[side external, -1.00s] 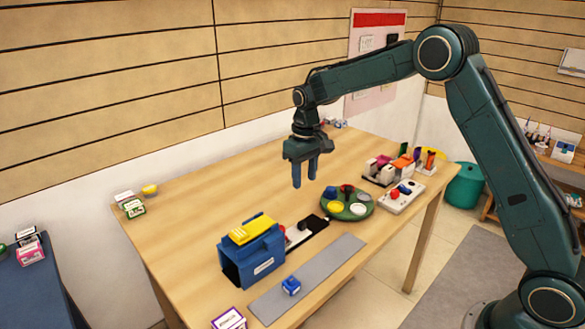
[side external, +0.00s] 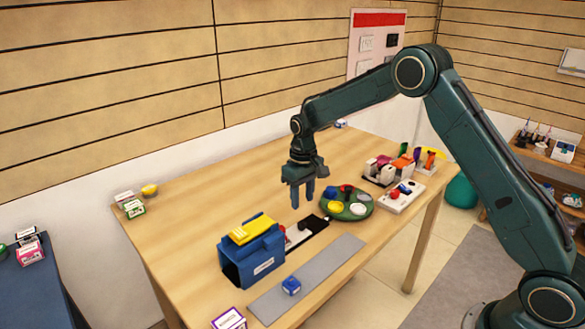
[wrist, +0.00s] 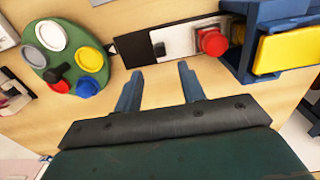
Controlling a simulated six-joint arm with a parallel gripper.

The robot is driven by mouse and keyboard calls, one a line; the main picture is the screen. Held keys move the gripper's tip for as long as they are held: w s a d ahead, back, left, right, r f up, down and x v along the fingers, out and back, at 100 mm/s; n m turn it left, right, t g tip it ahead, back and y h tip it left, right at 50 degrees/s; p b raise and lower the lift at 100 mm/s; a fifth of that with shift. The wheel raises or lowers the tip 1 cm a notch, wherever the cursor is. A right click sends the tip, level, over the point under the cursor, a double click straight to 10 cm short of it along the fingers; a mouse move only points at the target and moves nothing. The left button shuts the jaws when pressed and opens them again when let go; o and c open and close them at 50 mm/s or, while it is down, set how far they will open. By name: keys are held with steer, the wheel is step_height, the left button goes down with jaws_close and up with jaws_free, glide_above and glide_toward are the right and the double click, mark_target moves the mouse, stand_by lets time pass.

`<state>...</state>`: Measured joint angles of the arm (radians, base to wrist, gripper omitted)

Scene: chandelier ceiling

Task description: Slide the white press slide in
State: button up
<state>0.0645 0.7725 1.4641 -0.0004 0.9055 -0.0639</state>
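The white press slide (wrist: 182,41) lies on a black track (wrist: 133,48), with a red knob (wrist: 211,41) at its end nearest the blue press (wrist: 240,58). In the side view the slide (side external: 293,238) sticks out of the right side of the blue press (side external: 250,262), which has a yellow top (side external: 252,230). My gripper (side external: 302,204) is above the table, just behind the track. In the wrist view my gripper (wrist: 159,70) has its two fingers apart with nothing between them. The fingertips appear beside the track, short of the slide and not touching it.
A green round palette (side external: 346,203) with coloured cups stands right of the track. A grey strip (side external: 325,266) with a blue block (side external: 291,286) lies in front. A white button box (side external: 401,197) is farther right. The table's left and back are mostly clear.

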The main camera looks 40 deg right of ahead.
mark_target(302, 222)
step_height(302, 222, down, 8)
steer(key=shift+f, duration=0.15)
stand_by(0.3)
steer(key=shift+a, duration=0.1)
jaws_close()
